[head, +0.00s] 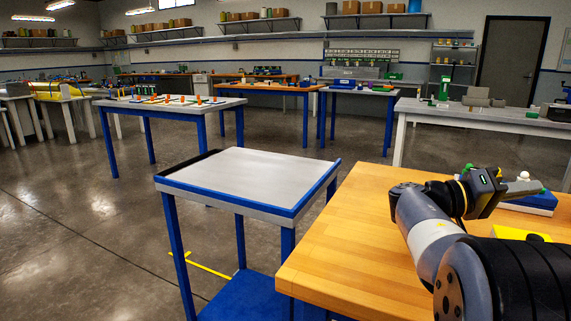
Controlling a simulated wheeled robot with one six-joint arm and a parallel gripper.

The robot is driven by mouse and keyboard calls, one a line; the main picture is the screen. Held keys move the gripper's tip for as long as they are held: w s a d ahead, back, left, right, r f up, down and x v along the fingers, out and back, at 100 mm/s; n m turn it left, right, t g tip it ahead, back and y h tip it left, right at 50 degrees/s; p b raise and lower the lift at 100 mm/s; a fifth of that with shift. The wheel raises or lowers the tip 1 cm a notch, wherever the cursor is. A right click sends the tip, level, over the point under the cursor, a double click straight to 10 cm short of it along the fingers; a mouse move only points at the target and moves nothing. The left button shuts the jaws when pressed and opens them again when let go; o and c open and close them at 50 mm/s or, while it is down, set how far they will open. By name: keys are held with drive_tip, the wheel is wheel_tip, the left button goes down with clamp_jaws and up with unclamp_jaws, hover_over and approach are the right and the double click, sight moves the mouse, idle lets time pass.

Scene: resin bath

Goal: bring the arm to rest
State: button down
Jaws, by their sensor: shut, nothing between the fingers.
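My gripper (535,187) is at the right of the head view, above the far right part of the wooden table (340,235). It points to the right, away from the black wrist. Its fingers look small and shut, with nothing seen between them. My arm comes in from the lower right corner and bends over the table's right side. A blue tray or box (540,203) with small green and white parts is just behind and below the gripper; I cannot tell whether they touch.
A yellow flat item (520,234) lies by my arm, partly hidden. The wooden table's left half is bare. An empty grey-topped blue cart (245,178) stands left of it. A long grey bench (480,118) with several items stands behind. Open floor (70,230) lies at left.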

drive_tip(key=f, duration=0.1)
drive_tip(key=f+b, duration=0.1)
drive_tip(key=f, duration=0.1)
drive_tip(key=shift+s+d+f, duration=0.25)
drive_tip(key=shift+d+f, duration=0.05)
drive_tip(key=shift+r, duration=0.1)
